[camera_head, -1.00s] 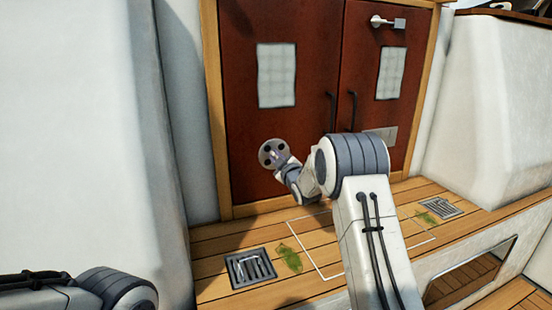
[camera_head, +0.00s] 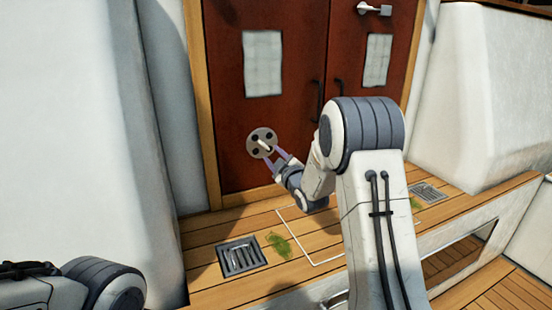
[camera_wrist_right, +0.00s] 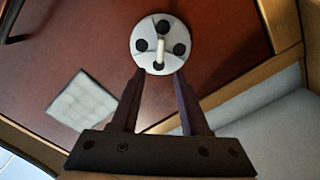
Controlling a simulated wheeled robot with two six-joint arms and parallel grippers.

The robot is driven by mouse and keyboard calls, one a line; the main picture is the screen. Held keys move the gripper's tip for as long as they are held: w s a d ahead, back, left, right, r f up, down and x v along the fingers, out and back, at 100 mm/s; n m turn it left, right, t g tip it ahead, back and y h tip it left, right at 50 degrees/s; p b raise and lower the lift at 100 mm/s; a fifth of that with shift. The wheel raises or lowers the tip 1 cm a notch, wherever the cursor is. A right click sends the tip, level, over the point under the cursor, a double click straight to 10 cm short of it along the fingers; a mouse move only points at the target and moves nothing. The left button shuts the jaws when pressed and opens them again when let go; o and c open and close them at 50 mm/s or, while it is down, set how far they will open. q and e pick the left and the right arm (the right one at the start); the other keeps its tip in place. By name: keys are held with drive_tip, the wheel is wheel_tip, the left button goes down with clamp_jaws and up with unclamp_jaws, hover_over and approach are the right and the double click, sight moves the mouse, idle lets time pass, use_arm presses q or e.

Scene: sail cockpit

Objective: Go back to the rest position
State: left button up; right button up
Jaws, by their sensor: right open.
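My right gripper (camera_head: 276,156) is open and empty, just in front of the left door leaf. Its two fingers point at a round pale disc (camera_head: 252,136) with several dark spots and a white bar handle (camera_head: 264,146). In the right wrist view the disc (camera_wrist_right: 175,30) and its upright handle (camera_wrist_right: 159,52) lie beyond the open fingertips (camera_wrist_right: 159,75). The handle is not held between the fingers. My right arm stands raised and bent in the middle of the head view. My left gripper is out of view; only a left arm link shows at lower left.
The brown double door (camera_head: 225,80) has dark pull handles (camera_head: 316,100) and a latch (camera_head: 375,9). Pale walls (camera_head: 75,120) flank it. The plank floor (camera_head: 195,240) has a drain grate (camera_head: 240,257) and a green patch (camera_head: 278,245). A second grate (camera_head: 428,192) is at right.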

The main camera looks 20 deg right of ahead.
drive_tip(key=shift+s, duration=0.95)
